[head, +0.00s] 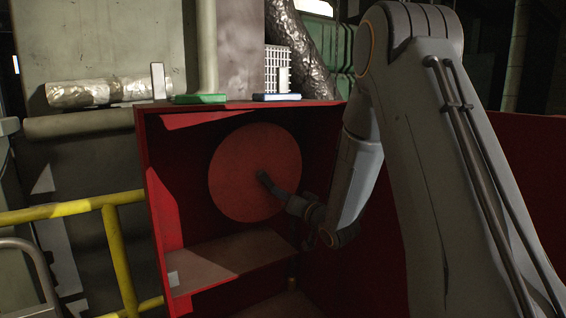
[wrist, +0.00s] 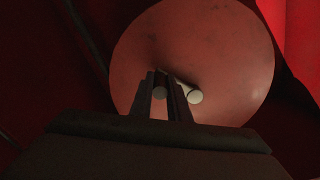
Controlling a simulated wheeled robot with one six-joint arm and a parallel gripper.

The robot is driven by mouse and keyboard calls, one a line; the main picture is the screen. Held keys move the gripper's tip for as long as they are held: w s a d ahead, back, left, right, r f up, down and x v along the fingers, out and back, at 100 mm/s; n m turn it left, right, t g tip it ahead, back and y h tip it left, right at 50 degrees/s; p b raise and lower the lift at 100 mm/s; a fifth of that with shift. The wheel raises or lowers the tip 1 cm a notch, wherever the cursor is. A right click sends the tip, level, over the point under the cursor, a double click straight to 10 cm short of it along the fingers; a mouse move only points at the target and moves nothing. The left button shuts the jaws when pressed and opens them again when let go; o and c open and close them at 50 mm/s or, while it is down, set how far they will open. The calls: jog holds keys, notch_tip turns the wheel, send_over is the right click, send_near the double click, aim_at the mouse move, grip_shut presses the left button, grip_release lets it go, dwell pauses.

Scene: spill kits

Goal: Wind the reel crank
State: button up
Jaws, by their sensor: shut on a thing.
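The reel shows its round, dull red disc face (head: 238,165) inside a red cabinet, and the disc also fills the upper middle of the wrist view (wrist: 220,45). My gripper (head: 268,182) reaches in from the right, in front of the disc's centre. A second pale round end (wrist: 195,97) sits just right of the fingers. The rest of the crank is mostly hidden behind the fingers and in shadow.
The open red cabinet (head: 154,205) encloses the reel, with a shelf (head: 225,260) below it. Small green (head: 200,99) and blue (head: 277,97) items lie on its top. A yellow railing (head: 115,245) stands at left. My arm covers much of the right side.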

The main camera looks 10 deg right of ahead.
jog(key=shift+d, duration=0.1)
jog(key=shift+w+d+r, duration=0.1)
jog(key=shift+d+r, duration=0.2)
jog(key=shift+w+d+r+p, duration=0.1)
jog(key=shift+d+r+p, duration=0.2)
jog(key=shift+r+p, duration=0.15)
jog(key=shift+w+d+r+p, duration=0.1)
jog(key=shift+d+r+p, duration=0.15)
jog(key=shift+r+p, duration=0.15)
